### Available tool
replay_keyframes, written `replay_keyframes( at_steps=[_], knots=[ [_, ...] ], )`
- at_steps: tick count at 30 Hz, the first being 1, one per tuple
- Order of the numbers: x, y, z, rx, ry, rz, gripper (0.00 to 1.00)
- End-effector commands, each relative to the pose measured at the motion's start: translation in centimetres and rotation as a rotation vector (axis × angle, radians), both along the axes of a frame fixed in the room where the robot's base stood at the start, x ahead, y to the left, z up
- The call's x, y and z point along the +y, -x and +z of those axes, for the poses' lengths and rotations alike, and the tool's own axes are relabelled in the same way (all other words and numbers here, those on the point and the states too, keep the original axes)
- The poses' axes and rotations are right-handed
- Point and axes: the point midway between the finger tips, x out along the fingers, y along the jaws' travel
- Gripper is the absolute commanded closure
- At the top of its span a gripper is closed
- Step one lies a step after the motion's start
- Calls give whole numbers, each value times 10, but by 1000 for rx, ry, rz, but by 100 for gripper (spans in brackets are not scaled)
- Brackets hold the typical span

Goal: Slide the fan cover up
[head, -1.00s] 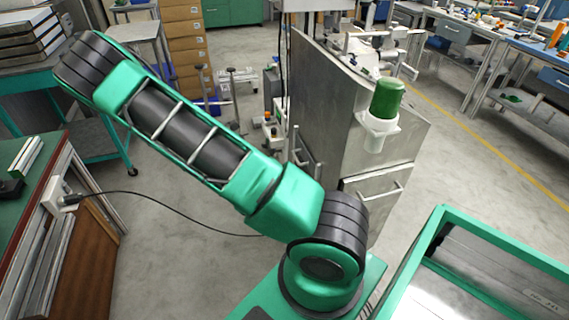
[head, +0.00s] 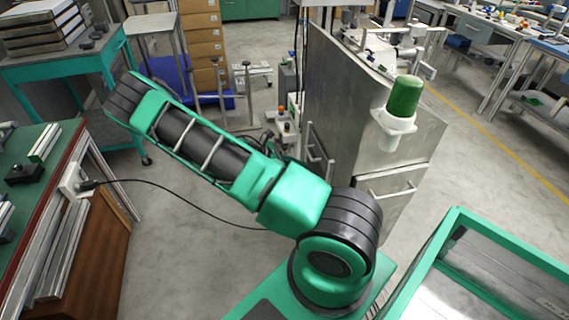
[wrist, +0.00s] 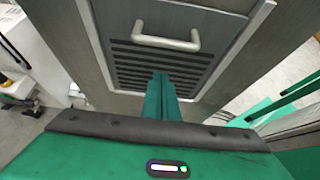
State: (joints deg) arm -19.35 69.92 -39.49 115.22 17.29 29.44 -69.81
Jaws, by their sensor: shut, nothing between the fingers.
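The fan cover (wrist: 205,19) is a grey panel in a pale metal frame on the side of a steel cabinet in the wrist view. It carries a bar handle (wrist: 165,41). Dark slots (wrist: 135,66) show below the handle. My gripper (wrist: 161,77) has its green fingers together and empty. The fingertips appear just below the handle, over the slots; whether they touch anything cannot be told. In the head view the steel cabinet (head: 350,110) stands right of my arm, with a handle (head: 318,150) on its left side. My gripper is not clearly visible there.
A green cylinder in a white holder (head: 398,120) is fixed on the cabinet's front, above a drawer. A green-topped bench with a black cable (head: 170,205) is at left. A green-framed bin (head: 460,225) is at lower right. Grey floor shows between.

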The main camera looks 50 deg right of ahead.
Motion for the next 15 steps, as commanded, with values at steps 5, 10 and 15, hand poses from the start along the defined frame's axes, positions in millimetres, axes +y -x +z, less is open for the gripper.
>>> replay_keyframes(
  at_steps=[5, 10, 15],
  knots=[
    [-2, 0, 27, -5, 0, 1, 100],
    [-4, 2, 38, -2, 0, 1, 100],
    [-5, 2, 40, -2, 0, 1, 100]
  ],
)
